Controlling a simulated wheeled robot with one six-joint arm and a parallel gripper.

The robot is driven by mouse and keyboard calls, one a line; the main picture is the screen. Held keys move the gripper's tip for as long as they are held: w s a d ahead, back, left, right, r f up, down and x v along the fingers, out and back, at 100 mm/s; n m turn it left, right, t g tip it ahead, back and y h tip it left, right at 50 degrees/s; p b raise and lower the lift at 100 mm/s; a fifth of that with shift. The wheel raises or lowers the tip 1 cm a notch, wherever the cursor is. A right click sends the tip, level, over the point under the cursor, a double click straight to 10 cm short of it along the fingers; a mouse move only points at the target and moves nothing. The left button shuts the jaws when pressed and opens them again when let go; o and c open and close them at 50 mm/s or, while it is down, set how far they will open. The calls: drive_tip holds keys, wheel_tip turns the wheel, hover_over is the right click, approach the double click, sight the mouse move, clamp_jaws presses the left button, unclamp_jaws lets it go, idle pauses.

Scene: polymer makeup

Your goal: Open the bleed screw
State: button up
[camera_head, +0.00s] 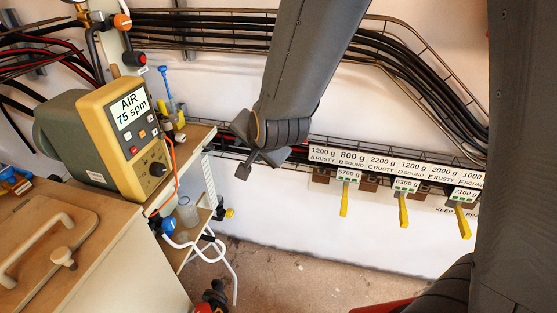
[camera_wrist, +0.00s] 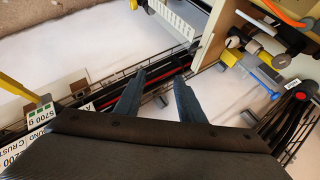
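I cannot pick out the bleed screw for certain. The yellow dosing pump (camera_head: 122,139) with a grey-green rear housing stands on a cabinet at left; its display reads AIR 75 spm. Small fittings (camera_head: 176,118) sit at its right side, with a blue T-shaped piece (camera_head: 163,78) above. In the wrist view, fittings with a dark and grey knob (camera_wrist: 262,45) and a blue piece (camera_wrist: 262,70) lie at upper right. My gripper (camera_head: 254,168) hangs right of the pump, apart from it. In the wrist view its fingers (camera_wrist: 160,76) are spread with nothing between them.
Cable trays (camera_head: 220,25) run along the wall. Labelled weight plates (camera_head: 395,165) with yellow handles (camera_head: 403,210) hang at right. A clear cup (camera_head: 187,212) and white hoses (camera_head: 228,262) are below the pump. A wooden lid with a handle (camera_head: 45,245) is at lower left.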

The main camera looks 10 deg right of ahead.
drive_tip(key=s+d+f+n+g+h, duration=0.1)
drive_tip(key=s+d+n+g, duration=0.1)
drive_tip(key=d, duration=0.5)
drive_tip(key=s+g, duration=0.1)
drive_tip(key=s, duration=0.1)
drive_tip(key=shift+s+f+n+p, duration=0.15)
drive_tip(key=shift+s+n+p, duration=0.15)
drive_tip(key=shift+s+p, duration=0.1)
drive_tip(key=shift+a, duration=0.1)
drive_tip(key=w+a+r+n+t+y+b, duration=0.1)
drive_tip(key=w+n+t, duration=0.25)
drive_tip(key=w, duration=0.45)
drive_tip(key=n+g+y+b, duration=0.3)
drive_tip(key=n+g+y, duration=0.1)
drive_tip(key=n+y, duration=1.15)
approach(177, 119)
drive_tip(key=a+n+h, duration=0.1)
drive_tip(key=n, duration=0.1)
drive_tip(key=x, duration=0.5)
drive_tip(key=r+x, duration=0.1)
drive_tip(key=x, duration=0.1)
drive_tip(key=shift+w+a, duration=0.15)
drive_tip(key=shift+a, duration=0.05)
